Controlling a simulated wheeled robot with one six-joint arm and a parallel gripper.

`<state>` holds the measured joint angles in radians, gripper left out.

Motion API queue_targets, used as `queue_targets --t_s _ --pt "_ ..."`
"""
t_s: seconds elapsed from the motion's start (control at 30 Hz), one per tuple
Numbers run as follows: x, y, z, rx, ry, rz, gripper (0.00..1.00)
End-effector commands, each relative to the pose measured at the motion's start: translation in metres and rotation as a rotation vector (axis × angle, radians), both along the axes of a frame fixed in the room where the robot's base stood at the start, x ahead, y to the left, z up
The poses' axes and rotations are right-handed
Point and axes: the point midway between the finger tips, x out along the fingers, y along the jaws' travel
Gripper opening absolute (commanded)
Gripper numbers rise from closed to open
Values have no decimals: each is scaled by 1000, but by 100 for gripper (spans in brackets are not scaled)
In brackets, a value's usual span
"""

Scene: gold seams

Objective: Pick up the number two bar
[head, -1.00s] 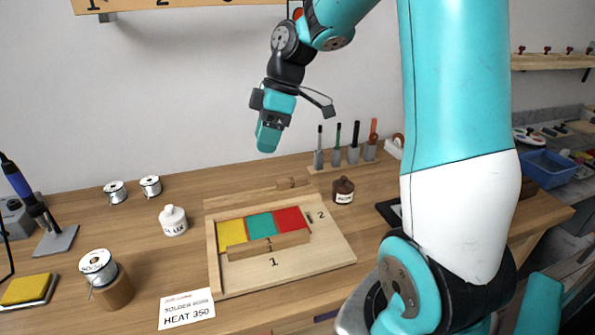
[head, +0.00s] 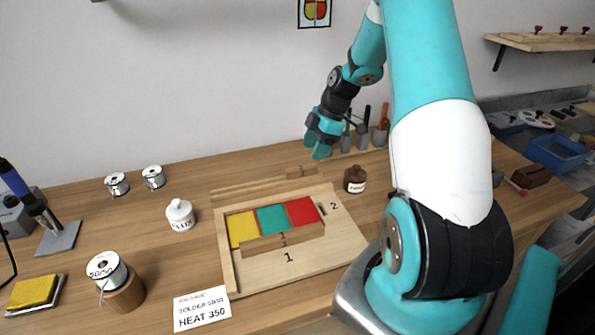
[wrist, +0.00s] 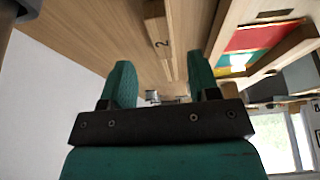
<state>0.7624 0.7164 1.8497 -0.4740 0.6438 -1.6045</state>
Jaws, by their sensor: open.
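The number two bar is a light wooden strip (head: 250,188) with a raised block (head: 300,172), lying on the bench behind the tray. In the wrist view its block, marked 2 (wrist: 158,30), shows at top centre, beyond the fingertips. My gripper (head: 319,150) is in the air above the bench, up and to the right of the block. In the wrist view its two teal fingers (wrist: 163,78) are apart with nothing between them. The wooden tray (head: 300,272) holds yellow, teal and red panels, with another bar (head: 283,239) along their front. The tray is marked 1 in front and 2 at right.
A brown jar (head: 355,180) stands right of the tray, with a rack of tools (head: 362,138) behind it. A white flux bottle (head: 180,215), solder spools (head: 117,184) and a heat card (head: 201,309) are to the left. The wall is close behind.

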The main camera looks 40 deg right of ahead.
Motion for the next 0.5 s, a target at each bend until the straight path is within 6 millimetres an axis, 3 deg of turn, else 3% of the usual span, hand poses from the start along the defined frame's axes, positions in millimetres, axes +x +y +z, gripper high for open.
queue_targets --t_s 0.17,0.5 --pt "2 4 -11 1 1 2 55" --pt "10 17 -54 1 1 5 55"
